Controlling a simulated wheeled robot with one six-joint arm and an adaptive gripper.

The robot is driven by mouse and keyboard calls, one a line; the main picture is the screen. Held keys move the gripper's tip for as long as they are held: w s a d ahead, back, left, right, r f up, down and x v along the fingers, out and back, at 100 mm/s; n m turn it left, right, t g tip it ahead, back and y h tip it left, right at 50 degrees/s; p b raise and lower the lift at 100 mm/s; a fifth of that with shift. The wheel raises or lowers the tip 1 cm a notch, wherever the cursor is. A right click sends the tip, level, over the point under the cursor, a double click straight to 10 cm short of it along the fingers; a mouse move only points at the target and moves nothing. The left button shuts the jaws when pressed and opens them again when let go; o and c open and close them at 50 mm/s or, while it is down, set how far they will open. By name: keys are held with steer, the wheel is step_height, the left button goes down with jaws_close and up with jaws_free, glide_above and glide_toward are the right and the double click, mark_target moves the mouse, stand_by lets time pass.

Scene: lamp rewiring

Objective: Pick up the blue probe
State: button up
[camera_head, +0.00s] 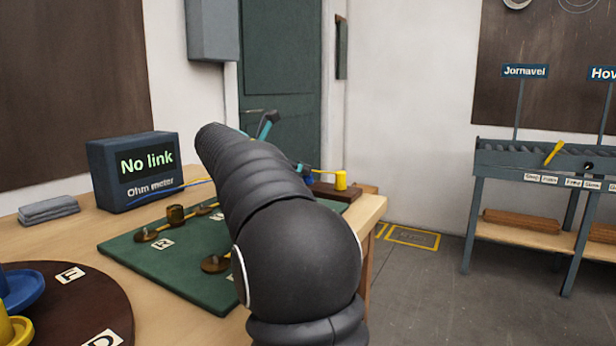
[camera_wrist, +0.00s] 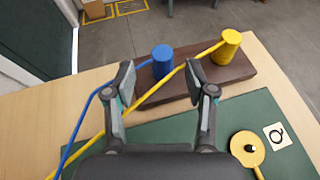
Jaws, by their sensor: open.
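The blue probe (camera_wrist: 162,59) stands at the brown block (camera_wrist: 190,82) in the wrist view, with a blue cable running from it to the lower left. My gripper (camera_wrist: 159,84) is open and empty, its two fingers spread. The blue probe shows ahead of the gap between the fingertips, nearer the left one. The yellow probe (camera_wrist: 226,50) stands on the same block to the right, and its yellow cable crosses the gap between my fingers. In the head view my arm hides most of the gripper; the yellow probe (camera_head: 341,180) shows beyond it.
A green mat (camera_head: 135,251) with brass terminals lies on the wooden table, before the block. The Ohm meter (camera_head: 137,170) reads "No link". A dark round tray (camera_head: 85,300) is at the front left. A labelled rack (camera_head: 530,160) stands across the floor.

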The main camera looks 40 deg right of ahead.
mark_target(307, 178)
steer(key=x, duration=0.4)
steer(key=shift+d+f, duration=0.3)
steer(key=shift+f, duration=0.05)
jaws_close()
